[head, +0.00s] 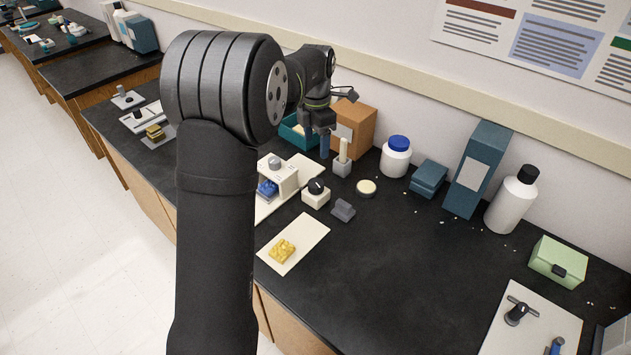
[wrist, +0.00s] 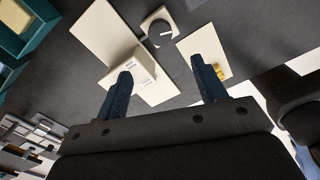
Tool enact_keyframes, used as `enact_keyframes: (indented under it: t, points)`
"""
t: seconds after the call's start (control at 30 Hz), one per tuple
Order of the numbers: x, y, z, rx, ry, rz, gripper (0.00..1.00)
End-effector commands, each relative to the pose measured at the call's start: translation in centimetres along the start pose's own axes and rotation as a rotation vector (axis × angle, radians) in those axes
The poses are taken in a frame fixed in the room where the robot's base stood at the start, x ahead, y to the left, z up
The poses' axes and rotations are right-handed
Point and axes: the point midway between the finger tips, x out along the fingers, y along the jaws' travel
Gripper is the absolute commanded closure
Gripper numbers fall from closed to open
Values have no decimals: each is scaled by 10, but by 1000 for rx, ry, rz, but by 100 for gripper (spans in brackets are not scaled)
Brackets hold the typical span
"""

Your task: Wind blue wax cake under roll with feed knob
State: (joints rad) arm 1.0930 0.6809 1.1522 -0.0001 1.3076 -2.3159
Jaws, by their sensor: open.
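The blue wax cake (head: 267,188) sits on the white base board (head: 300,170), beside the white roll housing (head: 284,175). The roll itself is not clearly visible. The feed knob (head: 317,187) is a dark dial on a small white block, just right of the housing. In the wrist view the knob (wrist: 160,32) shows beyond the fingertips, with the housing (wrist: 138,68) near the left finger. I cannot make out the blue cake there. My gripper (wrist: 162,66) is open and empty, its blue fingers apart. In the head view my gripper (head: 318,148) is behind the housing, above the bench.
A cream card (head: 305,238) with a yellow piece (head: 282,251) lies in front. A grey block (head: 343,210), a round tin (head: 366,188) and a small holder (head: 342,165) stand near the knob. A cardboard box (head: 355,125) and bottles line the back. The bench centre is clear.

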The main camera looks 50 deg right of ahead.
Motion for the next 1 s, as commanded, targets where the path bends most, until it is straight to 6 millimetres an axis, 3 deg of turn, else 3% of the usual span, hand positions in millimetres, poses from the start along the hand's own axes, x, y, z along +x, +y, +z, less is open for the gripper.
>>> enact_keyframes:
  t: [0.4,0.6,0.8,1.0]
  points:
    - [93,-1,-1,1,3,-4,36]
    - [128,-1,-1,1,1,-3,36]
    - [146,0,-1,2,0,-2,36]
    - [149,0,-1,2,0,-1,36]
